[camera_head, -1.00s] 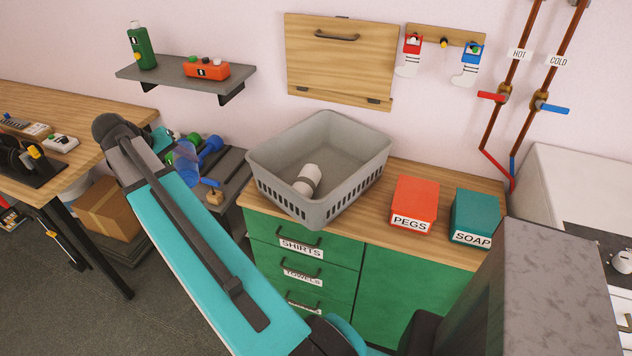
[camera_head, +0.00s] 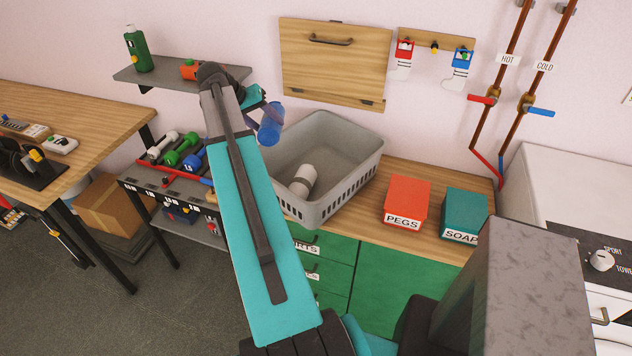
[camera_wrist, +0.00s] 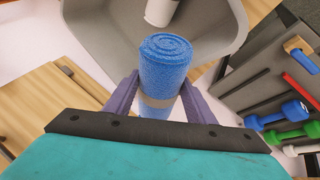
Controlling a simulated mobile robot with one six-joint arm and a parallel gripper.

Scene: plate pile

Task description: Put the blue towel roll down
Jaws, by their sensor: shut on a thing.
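The blue towel roll (camera_wrist: 165,65) is in my gripper (camera_wrist: 158,100), which is shut on it around a tan band in the wrist view. In the head view the blue roll (camera_head: 270,124) hangs tilted at the end of my arm, by the left rim of the grey basket (camera_head: 362,167). The gripper's fingers are mostly hidden there behind my arm. A white roll (camera_head: 303,180) with a grey band lies inside the basket. It also shows in part at the top of the wrist view (camera_wrist: 160,12).
The basket stands on a wooden counter, left of a red PEGS box (camera_head: 407,203) and a teal SOAP box (camera_head: 465,214). A dumbbell rack (camera_head: 150,185) is left of the counter. A wall shelf (camera_head: 165,77) holds a green bottle (camera_head: 138,50).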

